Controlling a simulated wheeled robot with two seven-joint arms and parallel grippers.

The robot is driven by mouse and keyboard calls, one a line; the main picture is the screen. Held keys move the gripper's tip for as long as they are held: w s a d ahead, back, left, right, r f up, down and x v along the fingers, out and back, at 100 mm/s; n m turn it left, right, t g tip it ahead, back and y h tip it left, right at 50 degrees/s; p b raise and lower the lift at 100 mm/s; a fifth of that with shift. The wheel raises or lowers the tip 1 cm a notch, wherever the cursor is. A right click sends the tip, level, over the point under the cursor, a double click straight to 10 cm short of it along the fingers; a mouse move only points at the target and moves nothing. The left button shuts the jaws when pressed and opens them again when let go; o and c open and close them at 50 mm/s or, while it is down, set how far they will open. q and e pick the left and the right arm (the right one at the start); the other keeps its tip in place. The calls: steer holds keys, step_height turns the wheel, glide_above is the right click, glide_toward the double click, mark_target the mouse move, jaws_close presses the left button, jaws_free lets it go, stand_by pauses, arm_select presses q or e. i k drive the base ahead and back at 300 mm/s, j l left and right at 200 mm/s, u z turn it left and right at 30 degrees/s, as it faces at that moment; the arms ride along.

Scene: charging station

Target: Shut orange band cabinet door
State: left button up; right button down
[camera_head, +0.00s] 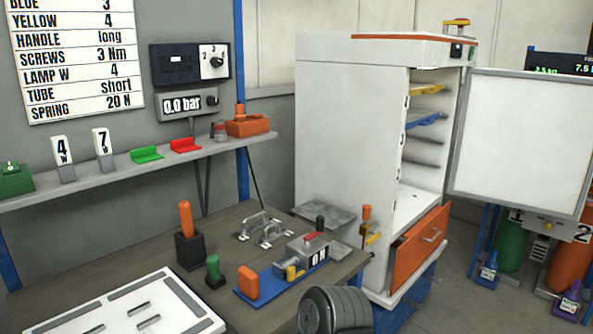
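The white cabinet (350,140) with the orange band (400,38) along its top edge stands right of centre. Its door (522,140), a white panel with a grey frame, is swung wide open to the right of the cabinet. The open front shows shelves, with a yellow piece and a blue piece (424,120) on them. Below, an orange drawer front (420,247) with a light handle sticks out from the cabinet. Neither of my grippers can be made out. A dark ribbed part at the bottom edge shows no fingers.
A workbench (60,270) with a white tray, an orange-handled tool and small blocks fills the front left. A shelf (100,180) runs along the wall above it. Green (513,240) and orange cylinders and small bottles stand below the door at right. Some grey floor (465,285) shows between.

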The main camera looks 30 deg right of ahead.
mark_target(524, 140)
steer(key=i+l+z, duration=0.1)
steer(key=l, duration=3.4)
steer(key=l+z, duration=0.15)
steer(key=l, duration=5.2)
